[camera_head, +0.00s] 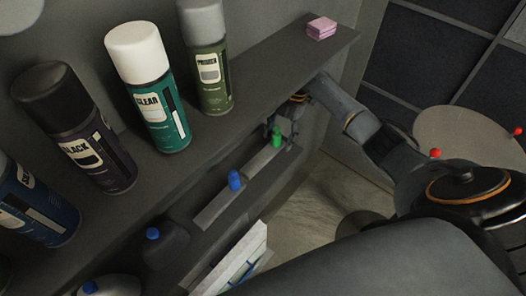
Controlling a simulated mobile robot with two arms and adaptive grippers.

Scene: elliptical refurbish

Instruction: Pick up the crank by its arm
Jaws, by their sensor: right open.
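I cannot make out the crank for certain in the head view. My right arm comes in from the right and reaches over to the shelf unit. My right gripper (280,130) is small, dark and partly in shadow at the lower shelf. It is open, with its fingers beside a green-capped item (277,139). I cannot tell whether they touch it. My left gripper is not in view.
Spray cans, including a white-capped teal one (160,100), stand on the upper shelf (270,75) with a pink block (321,28). A blue-capped item (234,180) stands on the lower shelf. A pale disc (485,135) and a red knob (435,153) are at the right.

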